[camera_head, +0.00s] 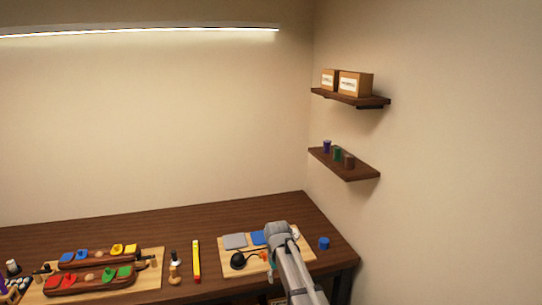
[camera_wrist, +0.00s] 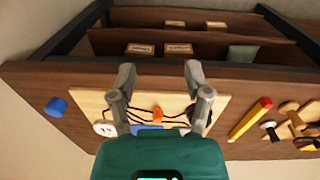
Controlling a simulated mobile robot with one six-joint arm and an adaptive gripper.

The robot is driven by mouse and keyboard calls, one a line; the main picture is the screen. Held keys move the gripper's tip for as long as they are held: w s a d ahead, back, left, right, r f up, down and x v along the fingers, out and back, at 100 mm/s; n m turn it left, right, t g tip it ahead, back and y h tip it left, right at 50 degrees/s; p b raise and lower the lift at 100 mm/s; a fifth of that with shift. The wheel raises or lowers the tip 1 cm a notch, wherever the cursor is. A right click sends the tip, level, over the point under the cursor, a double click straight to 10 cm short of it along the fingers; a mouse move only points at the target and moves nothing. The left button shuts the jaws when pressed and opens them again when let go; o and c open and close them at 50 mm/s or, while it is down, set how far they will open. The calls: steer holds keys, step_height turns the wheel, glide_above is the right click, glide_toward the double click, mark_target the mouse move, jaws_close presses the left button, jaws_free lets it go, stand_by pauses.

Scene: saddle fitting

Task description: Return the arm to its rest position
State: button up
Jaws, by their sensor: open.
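My gripper (camera_wrist: 160,74) is open in the wrist view, with two grey fingers spread apart and nothing between them. It is above a light wooden board (camera_wrist: 88,98) on the bench. An orange piece (camera_wrist: 157,114) shows between the fingers, with dark cords beside it, and a blue pad (camera_wrist: 147,128) is partly hidden by my gripper's body. In the head view my arm reaches in from the lower right over the same board, and the fingers cannot be made out. The board also bears a grey pad (camera_head: 235,241) and a round black piece (camera_head: 238,260).
A blue cylinder (camera_head: 323,243) stands right of the board. A yellow-and-red stick (camera_head: 196,260) and wooden-handled tools (camera_head: 174,268) lie left of it. Farther left, a board holds two dark red bodies (camera_head: 90,280) with coloured pieces. Two wall shelves (camera_head: 345,168) hang at right.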

steer(key=s+d+f+m+b, duration=0.2)
steer(key=s+d+f+b, duration=0.1)
steer(key=s+d, duration=0.4)
steer(key=s+d+f+m+b, duration=0.2)
steer(key=s+d+f+b, duration=0.2)
steer(key=s, duration=0.9)
steer(key=d+f, duration=0.1)
steer(key=d, duration=0.2)
steer(key=shift+s+d, duration=0.2)
steer(key=shift+s, duration=0.15)
